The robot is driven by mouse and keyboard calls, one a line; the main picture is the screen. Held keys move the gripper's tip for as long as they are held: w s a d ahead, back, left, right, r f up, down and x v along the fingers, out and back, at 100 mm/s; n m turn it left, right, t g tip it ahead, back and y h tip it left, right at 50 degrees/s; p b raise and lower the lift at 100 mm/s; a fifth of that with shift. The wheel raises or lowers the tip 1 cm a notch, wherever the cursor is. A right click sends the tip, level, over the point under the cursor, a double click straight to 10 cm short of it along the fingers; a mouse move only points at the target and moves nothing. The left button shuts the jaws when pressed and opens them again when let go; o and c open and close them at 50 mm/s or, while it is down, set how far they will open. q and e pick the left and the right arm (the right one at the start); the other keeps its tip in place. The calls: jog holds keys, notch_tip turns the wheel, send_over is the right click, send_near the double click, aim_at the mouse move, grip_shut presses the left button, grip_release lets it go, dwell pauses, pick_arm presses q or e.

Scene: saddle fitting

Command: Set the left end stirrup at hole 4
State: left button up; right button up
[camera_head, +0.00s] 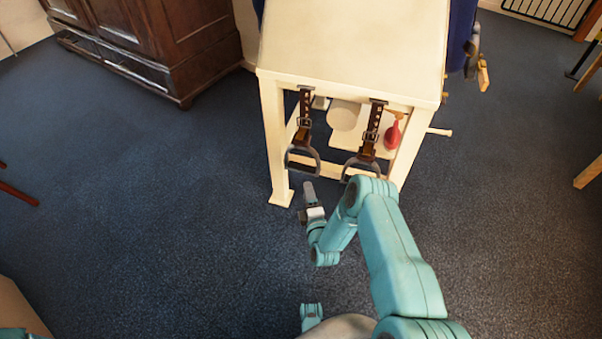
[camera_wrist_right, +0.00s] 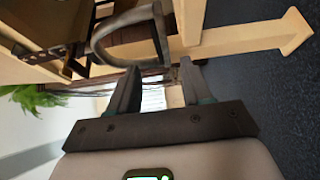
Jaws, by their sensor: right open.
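The left end stirrup (camera_head: 303,160) is a grey metal iron hanging from a dark brown strap (camera_head: 305,103) at the left of the cream stand's near end. The strap has a row of holes and a buckle; I cannot read which hole the buckle sits at. My right gripper (camera_head: 309,188) is just below this stirrup. In the right wrist view, the right gripper (camera_wrist_right: 158,80) is open, its fingers apart and nothing clamped. A curved stirrup iron (camera_wrist_right: 130,22) shows just beyond the fingertips; contact is unclear.
A second stirrup (camera_head: 362,166) hangs from another strap (camera_head: 376,118) to the right. Behind them the stand's shelf carries a red object (camera_head: 392,135) and a pale round one (camera_head: 344,115). The stand's legs (camera_head: 277,140) flank the stirrups. Dark carpet (camera_head: 150,190) is clear at left.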

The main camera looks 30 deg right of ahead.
aim_at(303, 172)
jog(key=b+x, duration=0.3)
jog(key=x, duration=0.7)
jog(key=shift+w+d+f+b, duration=0.1)
jog(key=shift+f+b, duration=0.05)
jog(key=shift+b, duration=0.2)
jog(key=shift+w+d, duration=0.1)
jog(key=shift+w, duration=0.25)
